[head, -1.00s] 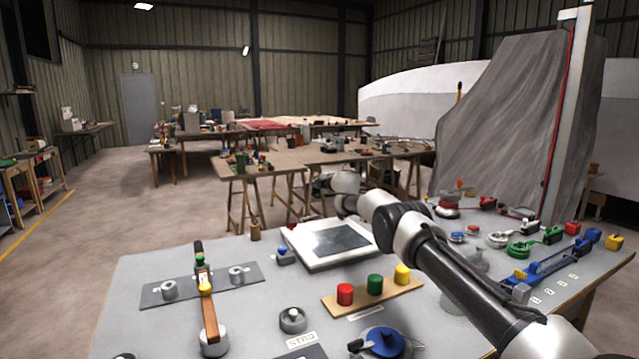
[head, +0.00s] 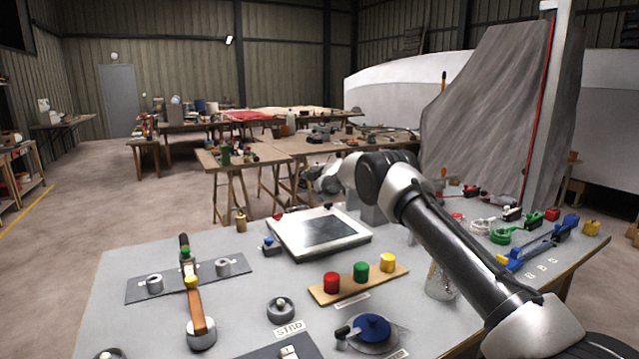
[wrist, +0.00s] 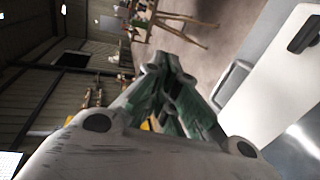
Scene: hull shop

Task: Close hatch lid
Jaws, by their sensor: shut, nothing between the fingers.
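The hatch (head: 290,245) is a pale, rounded frame with a dark pane, at the back middle of the grey bench. It looks nearly flat in the head view; I cannot tell whether its lid is fully down. A white panel with a dark slot, likely part of the hatch, shows at the right of the wrist view (wrist: 285,80). My gripper (wrist: 160,65) is shut and empty, with green inner finger faces. In the head view it is small, beyond the hatch's far edge and partly hidden by my arm. I see no contact with the hatch.
A board with red, green and yellow knobs (head: 361,272) lies in front of the hatch. A blue rotary knob (head: 372,328) and a wooden-handled lever (head: 195,310) are nearer. Cleats and coloured fittings (head: 503,236) fill the right side. Wooden work tables (head: 300,143) stand behind.

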